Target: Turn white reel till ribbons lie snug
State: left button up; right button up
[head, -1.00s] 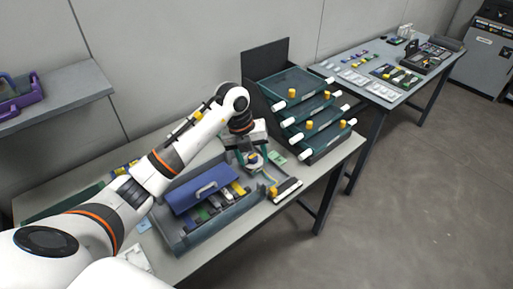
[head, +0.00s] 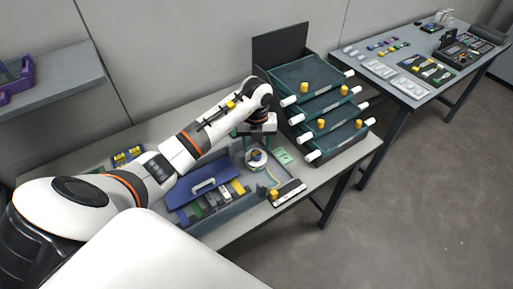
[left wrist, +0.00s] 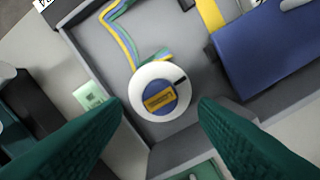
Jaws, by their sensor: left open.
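The white reel (head: 256,157) sits in the grey tray section of the case on the near table. In the left wrist view the reel (left wrist: 182,99) has a blue hub with a yellow bar and a dark mark on its rim. Blue, yellow and green ribbons (left wrist: 126,38) run from the reel, bend and lie slack along the tray floor. My left gripper (left wrist: 162,103) is open and empty, its green fingers on either side of the reel in that view. In the head view the left gripper (head: 254,131) is above and behind the reel, apart from it. My right gripper is not in view.
A rack of green trays (head: 309,79) stands just right of my left gripper. A green card (head: 284,156) lies near the reel. A second table (head: 390,72) holds parts at the back right.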

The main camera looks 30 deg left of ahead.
aim_at(256, 152)
pick_arm(q)
notch_tip(256, 152, down, 2)
jog(key=shift+f, duration=0.7)
jog(key=c, duration=1)
jog(key=shift+a+f+m+b, duration=0.15)
jog(key=shift+m+b, duration=0.25)
jog(key=shift+m, duration=0.4)
jog(key=shift+m+b, duration=0.5)
jog(key=shift+m, duration=0.5)
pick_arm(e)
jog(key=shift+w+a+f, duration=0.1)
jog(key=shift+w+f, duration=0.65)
pick_arm(q)
jog(key=o, duration=1)
